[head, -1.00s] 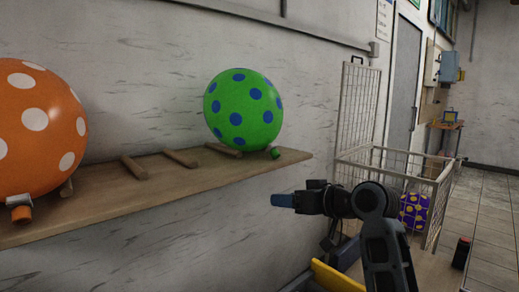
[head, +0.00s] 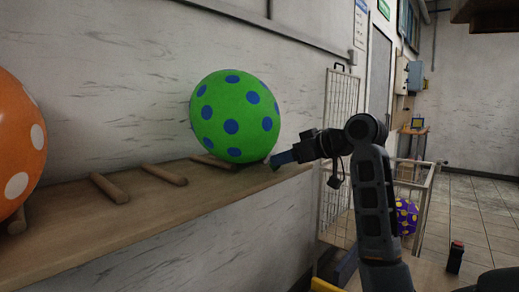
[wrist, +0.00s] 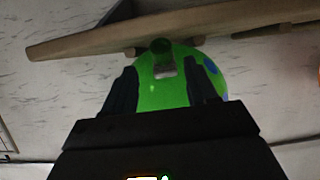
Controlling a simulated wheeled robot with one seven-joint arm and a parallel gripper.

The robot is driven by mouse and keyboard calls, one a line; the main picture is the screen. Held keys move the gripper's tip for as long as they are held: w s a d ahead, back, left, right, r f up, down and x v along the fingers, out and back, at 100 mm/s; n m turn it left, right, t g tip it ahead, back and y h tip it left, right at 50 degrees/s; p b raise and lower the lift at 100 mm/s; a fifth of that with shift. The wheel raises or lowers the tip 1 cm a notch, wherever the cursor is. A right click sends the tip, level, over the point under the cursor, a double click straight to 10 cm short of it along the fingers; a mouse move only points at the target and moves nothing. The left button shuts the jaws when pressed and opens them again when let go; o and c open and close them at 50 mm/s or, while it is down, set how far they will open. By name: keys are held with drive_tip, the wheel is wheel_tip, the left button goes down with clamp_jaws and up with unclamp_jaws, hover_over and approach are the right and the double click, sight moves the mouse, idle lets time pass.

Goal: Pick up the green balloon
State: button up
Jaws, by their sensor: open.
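The green balloon with blue dots (head: 234,112) rests on the wooden shelf (head: 150,212), near its right end. My gripper (head: 280,158) is at the balloon's lower right, level with the shelf top, and hides the balloon's neck in the head view. In the wrist view, which looks upside down, the balloon (wrist: 160,92) lies between and beyond the two open fingers of my gripper (wrist: 162,68). The balloon's green tied end (wrist: 160,46), with a grey band below it, shows just past the fingertips, between them. I cannot tell whether a finger touches it.
An orange balloon with white dots (head: 18,145) sits at the shelf's left. Wooden pegs (head: 164,175) lie on the shelf between the balloons. A wire cage (head: 340,140) with a purple balloon (head: 406,216) stands to the right. The wall is close behind the shelf.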

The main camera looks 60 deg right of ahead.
sight(262, 150)
drive_tip(key=shift+a+x, duration=0.2)
drive_tip(key=shift+x, duration=1.75)
drive_tip(key=shift+s+f, duration=0.1)
drive_tip(key=shift+f, duration=0.1)
drive_tip(key=shift+c, duration=0.3)
drive_tip(key=c, duration=0.8)
